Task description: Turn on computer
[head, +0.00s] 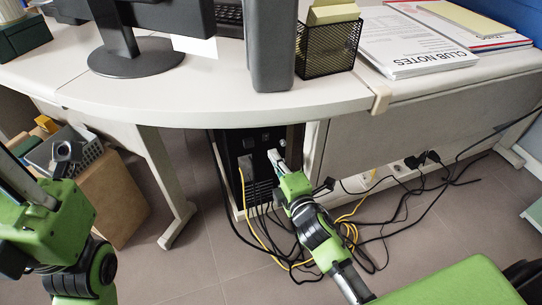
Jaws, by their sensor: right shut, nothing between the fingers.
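The computer (234,148) is a black tower standing under the desk, with cables plugged into the face that shows. My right gripper (273,156) is shut and empty, with its fingertips at the upper right part of that face. I cannot tell whether the tips touch it. The gripper hides part of the tower's right side. My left gripper (15,172) is at the left edge, far from the computer and partly cut off by the frame. Its finger opening is not clear. A monitor (137,61) stands on the desk above, seen from behind.
The white desk (220,104) overhangs the computer, with a desk leg (167,185) to its left. Black and yellow cables (300,255) lie tangled on the floor. A mesh holder (328,50) and papers (410,45) lie on top. A cardboard box (112,195) stands at left.

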